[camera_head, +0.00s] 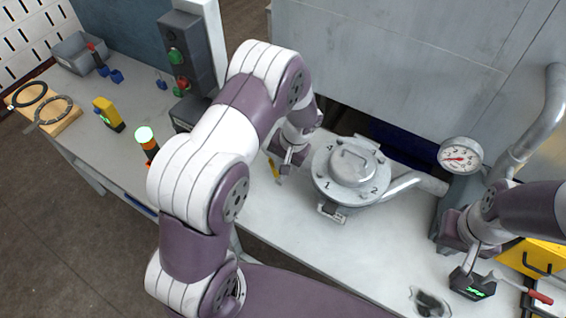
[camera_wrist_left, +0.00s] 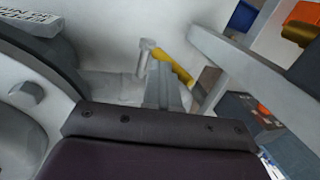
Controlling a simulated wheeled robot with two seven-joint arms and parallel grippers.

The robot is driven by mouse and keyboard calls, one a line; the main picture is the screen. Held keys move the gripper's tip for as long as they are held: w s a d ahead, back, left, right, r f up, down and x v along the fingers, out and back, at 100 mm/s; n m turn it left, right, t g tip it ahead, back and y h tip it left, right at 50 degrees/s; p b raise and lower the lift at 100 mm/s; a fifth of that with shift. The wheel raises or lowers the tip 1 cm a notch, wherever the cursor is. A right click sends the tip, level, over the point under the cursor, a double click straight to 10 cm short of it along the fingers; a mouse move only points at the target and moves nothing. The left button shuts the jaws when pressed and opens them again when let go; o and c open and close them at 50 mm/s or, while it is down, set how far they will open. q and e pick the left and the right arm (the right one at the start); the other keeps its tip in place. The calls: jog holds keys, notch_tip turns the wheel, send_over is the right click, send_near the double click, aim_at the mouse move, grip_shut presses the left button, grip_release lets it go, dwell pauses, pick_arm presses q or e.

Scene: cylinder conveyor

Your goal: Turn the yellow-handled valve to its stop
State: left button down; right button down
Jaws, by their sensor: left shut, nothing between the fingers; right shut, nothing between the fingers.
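The yellow valve handle (camera_head: 274,170) shows as a short strip just left of the round flanged metal vessel (camera_head: 350,164). In the left wrist view the yellow handle (camera_wrist_left: 176,66) slants down to the right beside a grey metal stem. My left gripper (camera_head: 286,163) is next to the handle, partly hidden behind its own arm. In the left wrist view its fingers (camera_wrist_left: 165,85) are shut and empty, close beside the handle; whether they touch it I cannot tell. My right gripper (camera_head: 490,281) is shut and empty over the right end of the table.
A pressure gauge (camera_head: 460,156) and a thick pipe stand right of the vessel. A red-handled lever (camera_head: 538,296) and a yellow box (camera_head: 538,257) are near my right gripper. A button post (camera_head: 178,55) and an orange-black lamp (camera_head: 147,143) stand at left.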

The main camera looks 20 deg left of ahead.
pick_arm(q)
jog(key=shift+a, duration=0.2)
jog(key=shift+w+a+f+b, duration=0.1)
jog(key=shift+a+f+b, duration=0.05)
jog(key=shift+a+b, duration=0.4)
jog(key=shift+w+a+f+b, duration=0.1)
jog(key=shift+a+f+b, duration=0.05)
jog(key=shift+a+b, duration=0.4)
jog(key=a+f+b, duration=0.4)
jog(key=a+b, duration=0.1)
jog(key=a, duration=0.1)
jog(key=shift+w+f, duration=0.15)
jog(key=shift+w, duration=0.25)
jog(key=shift+a+f, duration=0.1)
jog(key=b+v, duration=0.2)
jog(key=v, duration=1)
jog(key=shift+r, duration=0.35)
